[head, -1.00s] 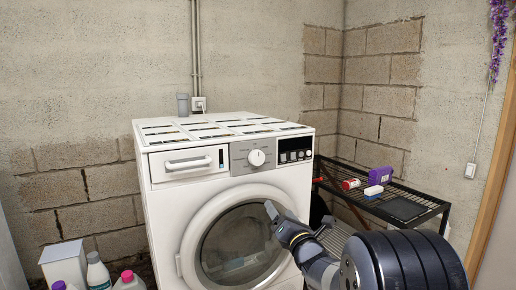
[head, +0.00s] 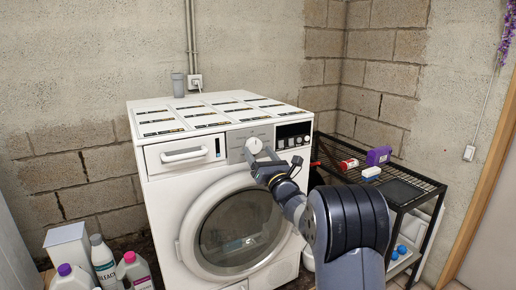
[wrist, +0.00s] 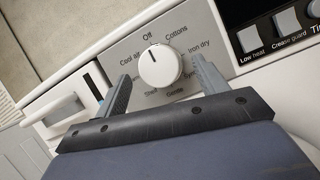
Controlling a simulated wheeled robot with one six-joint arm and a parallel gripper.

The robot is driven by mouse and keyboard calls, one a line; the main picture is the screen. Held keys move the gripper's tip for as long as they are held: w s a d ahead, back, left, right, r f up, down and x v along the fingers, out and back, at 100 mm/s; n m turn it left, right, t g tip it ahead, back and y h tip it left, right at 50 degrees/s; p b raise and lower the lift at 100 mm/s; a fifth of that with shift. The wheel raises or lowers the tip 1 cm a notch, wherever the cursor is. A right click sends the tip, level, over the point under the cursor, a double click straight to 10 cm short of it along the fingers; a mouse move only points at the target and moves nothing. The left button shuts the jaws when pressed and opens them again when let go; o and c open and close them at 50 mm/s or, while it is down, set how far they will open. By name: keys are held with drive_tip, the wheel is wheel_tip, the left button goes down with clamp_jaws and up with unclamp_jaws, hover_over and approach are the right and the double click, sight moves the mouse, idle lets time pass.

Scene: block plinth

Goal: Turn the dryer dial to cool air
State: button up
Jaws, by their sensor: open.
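The white dryer (head: 165,215) faces me, with its round door (head: 240,228) shut. Its white dial (head: 254,146) sits on the grey panel at the top; it also shows in the wrist view (wrist: 160,66). Labels around it include Off, Cottons, Iron dry, Gentle and Cool air (wrist: 131,63), at the dial's upper left. A small mark on the dial points up, towards Off. My gripper (head: 261,157) is open in front of the dial. In the wrist view its two fingers (wrist: 161,75) stand either side of the dial, with gaps; contact is not visible.
A drawer with a handle (head: 184,156) is left of the dial, and a dark button panel (head: 293,135) is right. A black wire shelf (head: 400,190) with small items stands at right. Bottles (head: 103,262) stand on the floor at left.

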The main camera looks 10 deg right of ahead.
drive_tip(key=shift+w+a+r, duration=0.2)
drive_tip(key=shift+w, duration=0.35)
drive_tip(key=shift+c, duration=0.3)
drive_tip(key=c, duration=0.9)
